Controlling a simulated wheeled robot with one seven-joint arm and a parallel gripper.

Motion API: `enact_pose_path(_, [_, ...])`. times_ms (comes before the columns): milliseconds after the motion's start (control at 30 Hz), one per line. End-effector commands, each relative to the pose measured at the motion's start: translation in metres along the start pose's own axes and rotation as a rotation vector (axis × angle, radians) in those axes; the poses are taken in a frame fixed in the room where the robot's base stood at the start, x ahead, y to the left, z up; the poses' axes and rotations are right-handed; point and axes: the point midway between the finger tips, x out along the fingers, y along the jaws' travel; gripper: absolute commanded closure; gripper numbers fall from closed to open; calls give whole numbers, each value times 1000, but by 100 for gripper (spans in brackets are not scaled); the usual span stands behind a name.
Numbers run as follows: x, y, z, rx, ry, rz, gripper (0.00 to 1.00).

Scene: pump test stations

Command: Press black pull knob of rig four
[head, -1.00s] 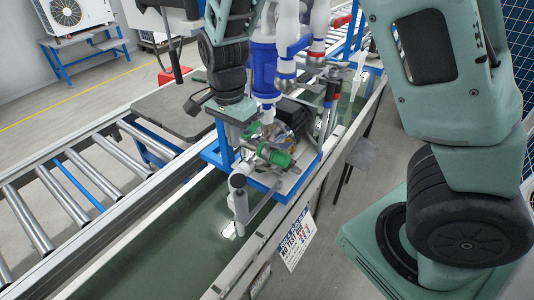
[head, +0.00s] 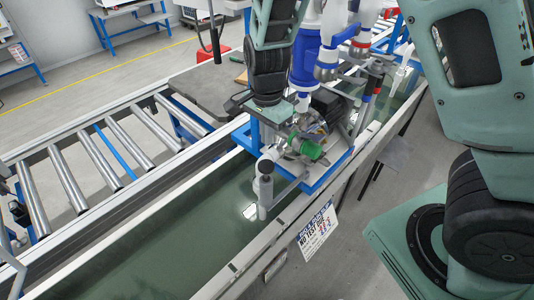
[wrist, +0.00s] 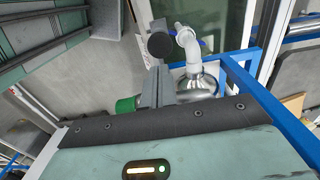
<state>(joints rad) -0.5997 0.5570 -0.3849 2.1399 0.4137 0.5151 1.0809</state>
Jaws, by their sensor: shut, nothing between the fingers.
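The rig is a blue frame (head: 322,184) with a pump, a green cylinder (head: 306,148) and pale pipework, standing over the trough. A round black knob (head: 265,167) shows by a grey pipe elbow at the rig's near left corner. In the wrist view a black round knob (wrist: 160,45) appears just beyond my fingertips, beside the white elbow pipe (wrist: 188,45). My gripper (wrist: 157,72) is shut and empty, its fingers pointing toward the knob. I cannot tell whether they touch it. In the head view my fingers are mostly hidden. No rig number is readable.
A long water trough (head: 150,235) runs beneath the rig. A roller conveyor (head: 95,165) lies to its left. A white placard (head: 317,229) hangs on the trough's near side. In the wrist view the blue frame bar (wrist: 275,115) is close to my gripper's right.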

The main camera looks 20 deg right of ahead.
Motion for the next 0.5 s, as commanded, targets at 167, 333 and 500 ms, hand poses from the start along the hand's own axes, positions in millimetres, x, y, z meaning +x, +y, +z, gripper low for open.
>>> enact_pose_path(167, [36, 2, -1, 3, -1, 6, 100])
enact_pose_path(333, [60, 1, 0, 3, -1, 4, 100])
enact_pose_path(500, [73, 1, 0, 2, -1, 1, 100])
